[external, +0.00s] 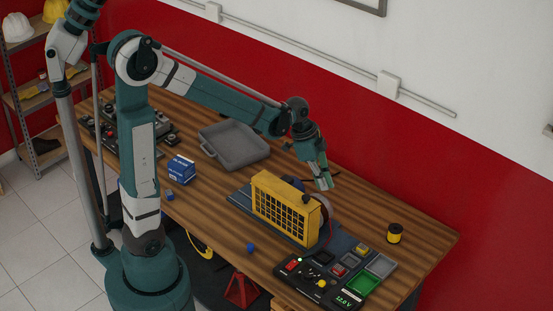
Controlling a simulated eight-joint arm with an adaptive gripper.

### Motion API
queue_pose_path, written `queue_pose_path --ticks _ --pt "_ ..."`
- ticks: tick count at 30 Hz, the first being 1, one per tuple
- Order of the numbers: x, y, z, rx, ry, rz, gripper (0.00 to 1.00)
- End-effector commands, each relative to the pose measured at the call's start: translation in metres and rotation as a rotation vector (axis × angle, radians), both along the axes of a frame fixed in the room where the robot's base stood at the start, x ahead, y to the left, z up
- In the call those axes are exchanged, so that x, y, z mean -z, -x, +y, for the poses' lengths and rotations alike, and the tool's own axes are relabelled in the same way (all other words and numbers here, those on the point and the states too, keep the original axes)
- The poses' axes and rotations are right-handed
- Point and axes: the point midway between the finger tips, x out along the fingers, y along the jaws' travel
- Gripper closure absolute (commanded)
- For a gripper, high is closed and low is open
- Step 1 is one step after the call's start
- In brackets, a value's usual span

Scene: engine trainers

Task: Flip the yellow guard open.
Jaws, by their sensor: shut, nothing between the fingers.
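The yellow guard (287,208) is a grid panel standing upright on a dark base plate (240,197) toward the right part of the wooden table. Behind its right end, a rounded grey and reddish part (323,207) shows, mostly hidden by the guard. My gripper (326,186) points down just behind and above the guard's top right edge. Its fingers are shut with nothing between them. I cannot tell whether it touches the guard.
A control panel (318,276) with coloured buttons and trays lies at the front right. A yellow-black spool (395,233) stands right of the guard. A grey tray (233,146), a blue box (181,170) and small blue pieces lie to the left. Bare table (215,215) shows left of the guard.

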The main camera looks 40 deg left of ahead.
Motion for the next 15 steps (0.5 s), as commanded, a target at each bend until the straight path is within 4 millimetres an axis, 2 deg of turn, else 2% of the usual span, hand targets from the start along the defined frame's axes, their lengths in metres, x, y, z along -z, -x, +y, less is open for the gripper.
queue_pose_path --ticks 13,15 --pt "0.045 -0.008 -0.014 0.001 0.000 0.000 1.00" --pt "0.046 -0.005 -0.007 -0.003 0.000 0.000 1.00"
